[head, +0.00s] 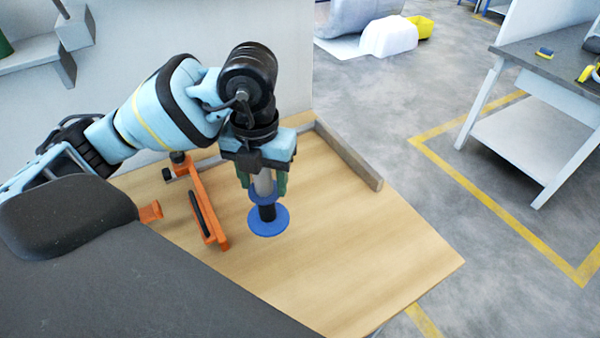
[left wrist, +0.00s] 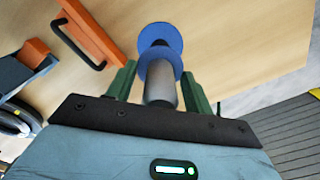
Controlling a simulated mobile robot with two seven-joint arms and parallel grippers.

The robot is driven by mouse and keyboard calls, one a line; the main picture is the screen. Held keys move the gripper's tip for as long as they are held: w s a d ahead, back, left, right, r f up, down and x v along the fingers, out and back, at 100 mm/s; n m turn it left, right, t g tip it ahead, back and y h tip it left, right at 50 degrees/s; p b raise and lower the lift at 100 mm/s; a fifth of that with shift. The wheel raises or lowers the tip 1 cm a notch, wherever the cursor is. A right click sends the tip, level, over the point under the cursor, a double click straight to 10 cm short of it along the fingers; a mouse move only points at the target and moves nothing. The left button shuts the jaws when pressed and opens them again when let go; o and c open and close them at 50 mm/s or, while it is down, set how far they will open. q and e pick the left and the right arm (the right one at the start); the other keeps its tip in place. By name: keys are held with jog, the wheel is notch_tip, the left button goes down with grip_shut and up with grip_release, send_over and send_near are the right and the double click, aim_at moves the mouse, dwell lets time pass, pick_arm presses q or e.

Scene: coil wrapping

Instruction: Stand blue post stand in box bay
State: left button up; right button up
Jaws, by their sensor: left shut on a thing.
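The blue post stand (head: 269,222) has a round blue base disc, a black section above it, a blue collar and a grey post. My left gripper (head: 265,184), with green fingers, is shut on the grey post above the collar and holds the stand roughly upright, base down. In the left wrist view the grey post (left wrist: 160,92) sits between the two green fingers, with the blue discs beyond. The base is over the wooden table; whether it touches the top I cannot tell. No box bay can be made out. My right gripper is not in view.
An orange frame (head: 210,215) with a black handle stands on the wooden table (head: 370,245), left of the stand. A grey-brown bar (head: 350,157) lies along the table's far right edge. The front right of the table is clear. A grey workbench (head: 545,60) stands further right.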

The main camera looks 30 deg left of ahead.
pick_arm(q)
jog(key=shift+d, duration=0.1)
jog(key=shift+w, duration=0.3)
jog(key=w+f, duration=0.2)
jog(key=w, duration=0.5)
jog(key=w+a+f, duration=0.1)
jog(key=w+f, duration=0.1)
jog(key=w, duration=0.6)
jog(key=shift+a+f, duration=0.3)
jog(key=shift+f, duration=0.25)
jog(key=o, duration=1.4)
